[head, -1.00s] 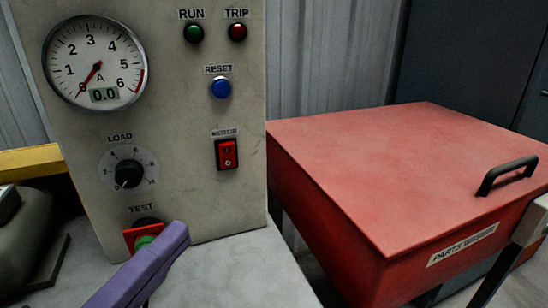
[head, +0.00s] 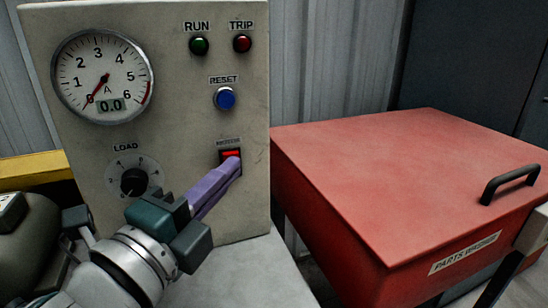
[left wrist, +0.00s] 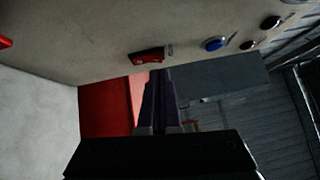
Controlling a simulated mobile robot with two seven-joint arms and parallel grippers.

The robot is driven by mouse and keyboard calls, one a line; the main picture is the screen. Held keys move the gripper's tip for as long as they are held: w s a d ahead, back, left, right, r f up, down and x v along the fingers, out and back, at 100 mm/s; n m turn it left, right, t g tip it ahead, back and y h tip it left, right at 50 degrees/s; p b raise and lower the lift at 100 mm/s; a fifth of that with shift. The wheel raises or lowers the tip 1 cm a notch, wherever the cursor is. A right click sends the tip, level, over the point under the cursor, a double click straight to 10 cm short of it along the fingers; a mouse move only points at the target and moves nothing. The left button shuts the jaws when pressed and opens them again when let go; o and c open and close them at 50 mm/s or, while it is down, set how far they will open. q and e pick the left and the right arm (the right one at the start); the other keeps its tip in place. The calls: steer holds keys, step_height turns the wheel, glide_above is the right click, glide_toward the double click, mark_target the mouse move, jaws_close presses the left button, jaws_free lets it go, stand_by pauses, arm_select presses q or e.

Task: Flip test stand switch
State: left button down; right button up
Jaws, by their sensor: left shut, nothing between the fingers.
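The test stand panel (head: 185,128) is a grey upright box with a dial gauge reading 0.0. Its red rocker switch (head: 230,154) sits low on the right under the blue RESET button, and also shows in the left wrist view (left wrist: 147,56). My left gripper (head: 236,166), with purple fingers, is shut and empty. Its tips are at the lower part of the switch and hide that part; I cannot tell whether they touch. In the left wrist view the shut fingers (left wrist: 160,75) point toward the switch. My right gripper is not in view.
A red parts washer (head: 400,180) stands to the right. A dark rounded machine (head: 30,235) is at lower left.

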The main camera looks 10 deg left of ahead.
arm_select(q)
steer(key=shift+w+a, duration=0.25)
steer(key=shift+w, duration=0.15)
steer(key=shift+r, duration=0.1)
